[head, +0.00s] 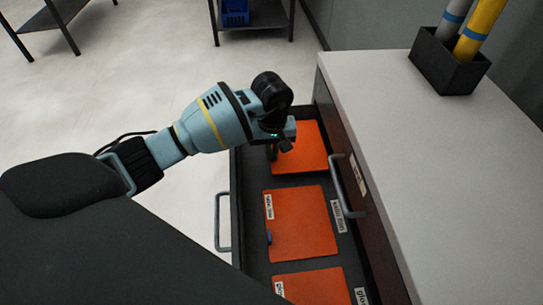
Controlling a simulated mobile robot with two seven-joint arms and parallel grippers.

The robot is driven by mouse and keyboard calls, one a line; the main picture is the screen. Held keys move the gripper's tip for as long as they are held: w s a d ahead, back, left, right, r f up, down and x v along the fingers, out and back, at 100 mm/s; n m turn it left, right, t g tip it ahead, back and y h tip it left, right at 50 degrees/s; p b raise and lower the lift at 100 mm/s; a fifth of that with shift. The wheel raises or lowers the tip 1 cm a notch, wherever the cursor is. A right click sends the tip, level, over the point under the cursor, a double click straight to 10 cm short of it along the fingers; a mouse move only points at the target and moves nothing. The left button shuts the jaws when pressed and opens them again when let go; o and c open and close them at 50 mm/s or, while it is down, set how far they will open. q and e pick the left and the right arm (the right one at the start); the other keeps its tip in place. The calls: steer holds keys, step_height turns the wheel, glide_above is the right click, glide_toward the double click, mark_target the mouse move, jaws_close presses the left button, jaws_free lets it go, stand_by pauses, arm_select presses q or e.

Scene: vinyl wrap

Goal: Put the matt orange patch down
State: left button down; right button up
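An open dark drawer (252,170) holds several orange patches in a row. The far orange patch (307,150) is beneath and beside my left gripper (279,149), which partly covers its left side. The gripper points down at that patch's left edge; I cannot tell whether it touches or grips it. A middle orange patch (302,224) lies flat with a small white tag at its upper left corner. A near orange patch (313,287) is cut off by the bottom edge. The tag texts are too small to read surely. My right gripper is not in view.
A pale worktop (420,170) lies right of the drawer, mostly bare. A black holder (447,62) with grey and yellow rolls stands at its back. A second drawer front with a grey handle (346,187) borders the patches. A blue crate (235,12) sits on a far shelf.

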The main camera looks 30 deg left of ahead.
arm_select(q)
steer(key=shift+w+a, duration=0.1)
steer(key=shift+w, duration=0.05)
steer(key=shift+w+a+f, duration=0.1)
steer(key=shift+w+f, duration=0.05)
steer(key=shift+f, duration=1.6)
steer(key=shift+f, duration=0.2)
steer(key=c, duration=1.6)
jaws_free()
steer(key=shift+r, duration=0.1)
step_height(320, 180, up, 12)
steer(key=shift+r+p, duration=0.1)
steer(key=shift+p, duration=0.2)
